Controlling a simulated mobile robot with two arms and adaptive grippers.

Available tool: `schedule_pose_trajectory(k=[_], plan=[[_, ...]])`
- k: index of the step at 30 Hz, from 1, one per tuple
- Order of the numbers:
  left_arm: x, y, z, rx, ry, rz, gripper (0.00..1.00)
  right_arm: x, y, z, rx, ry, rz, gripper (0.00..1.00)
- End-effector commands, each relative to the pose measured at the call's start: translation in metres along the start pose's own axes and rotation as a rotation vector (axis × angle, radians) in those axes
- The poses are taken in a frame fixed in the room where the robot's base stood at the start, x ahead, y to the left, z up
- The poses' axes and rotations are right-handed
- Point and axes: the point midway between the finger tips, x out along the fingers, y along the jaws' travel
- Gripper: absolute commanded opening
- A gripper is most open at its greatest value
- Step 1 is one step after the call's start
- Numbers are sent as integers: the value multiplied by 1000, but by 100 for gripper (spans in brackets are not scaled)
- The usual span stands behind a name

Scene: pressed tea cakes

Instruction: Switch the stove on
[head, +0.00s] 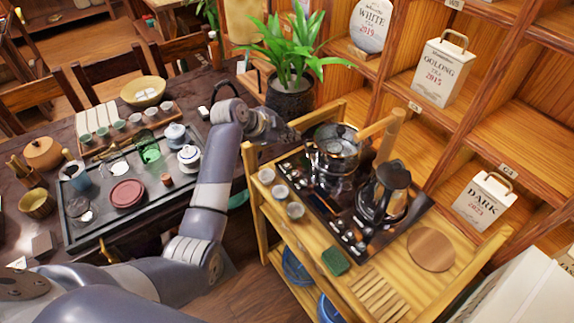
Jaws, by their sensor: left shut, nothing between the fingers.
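The stove is a black glass-topped unit (325,200) on a wooden cart, with small knobs or buttons along its near left edge. A glass pot (333,152) stands on its far part and a dark glass kettle (384,193) on its near part. My left gripper (290,134) is shut and empty, just left of the glass pot and near the far left end of the stove. Its fingertips are small in view, and I cannot tell if they touch anything. Whether the stove is lit cannot be made out. My right gripper is not in view.
The wooden cart (432,290) also bears small cups (280,192), a green sponge (335,261) and a round wooden board (431,249). A potted plant (291,97) stands behind my gripper. A tea tray (88,236) lies on the dark table to the left. Shelves rise at right.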

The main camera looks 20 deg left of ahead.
Motion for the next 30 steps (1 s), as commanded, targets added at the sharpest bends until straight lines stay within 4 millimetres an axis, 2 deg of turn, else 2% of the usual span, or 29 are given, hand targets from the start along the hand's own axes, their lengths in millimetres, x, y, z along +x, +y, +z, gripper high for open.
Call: schedule_pose_trajectory(k=[8,14,30], plan=[[0,1,0,-1,0,0,0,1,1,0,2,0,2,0],[7,6,5,-2,0,0,0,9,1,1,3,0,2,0],[52,38,39,-2,-3,0,0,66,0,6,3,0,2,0]])
